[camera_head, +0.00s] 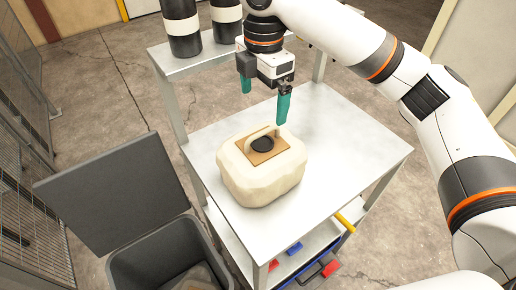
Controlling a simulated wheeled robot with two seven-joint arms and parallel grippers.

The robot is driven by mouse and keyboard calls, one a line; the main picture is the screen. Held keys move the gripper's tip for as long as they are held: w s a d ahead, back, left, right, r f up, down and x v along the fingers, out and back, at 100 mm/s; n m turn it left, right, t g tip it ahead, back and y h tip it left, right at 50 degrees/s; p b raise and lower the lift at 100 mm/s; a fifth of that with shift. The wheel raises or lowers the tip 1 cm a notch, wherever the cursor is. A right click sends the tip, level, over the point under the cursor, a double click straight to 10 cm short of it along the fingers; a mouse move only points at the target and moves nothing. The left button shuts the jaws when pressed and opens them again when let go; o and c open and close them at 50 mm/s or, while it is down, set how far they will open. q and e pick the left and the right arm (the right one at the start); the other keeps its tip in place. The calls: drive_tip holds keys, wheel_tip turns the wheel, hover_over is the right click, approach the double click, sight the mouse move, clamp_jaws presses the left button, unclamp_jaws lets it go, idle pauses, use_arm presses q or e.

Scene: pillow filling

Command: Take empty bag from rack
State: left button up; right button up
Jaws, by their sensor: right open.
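A cream, puffy bag-like object (262,188) sits upright on the metal rack's main top (350,150). It has a tan patch with a dark round spot and a loop-like handle on top; I cannot tell whether it is empty. My right gripper (265,97) points down above and just behind it. Its two teal fingers are apart with nothing between them. The near fingertip looks close to the handle, but I cannot tell whether they touch. My left gripper is out of view.
Two dark cylinders with white bands (181,28) stand on the rack's raised back shelf (195,62). A dark bin (130,262) with a raised lid (112,195) stands at the lower left. A lower shelf holds red and blue items. The top's right side is clear.

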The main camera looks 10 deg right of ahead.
sight(263, 132)
drive_tip(key=f, duration=0.2)
drive_tip(key=s+f+p, duration=0.1)
drive_tip(key=f, duration=0.2)
drive_tip(key=shift+f, duration=0.35)
drive_tip(key=shift+w+f, duration=0.15)
drive_tip(key=shift+f, duration=0.15)
drive_tip(key=f+p, duration=0.2)
drive_tip(key=f, duration=0.2)
drive_tip(key=shift+w+f, duration=0.15)
drive_tip(key=shift+w, duration=0.05)
drive_tip(key=shift+f, duration=0.4)
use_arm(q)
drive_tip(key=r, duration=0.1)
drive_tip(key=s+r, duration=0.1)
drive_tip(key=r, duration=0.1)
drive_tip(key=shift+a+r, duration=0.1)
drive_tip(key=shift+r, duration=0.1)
use_arm(e)
drive_tip(key=shift+c, duration=0.3)
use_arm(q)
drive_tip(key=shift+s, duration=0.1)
use_arm(e)
drive_tip(key=c, duration=1.2)
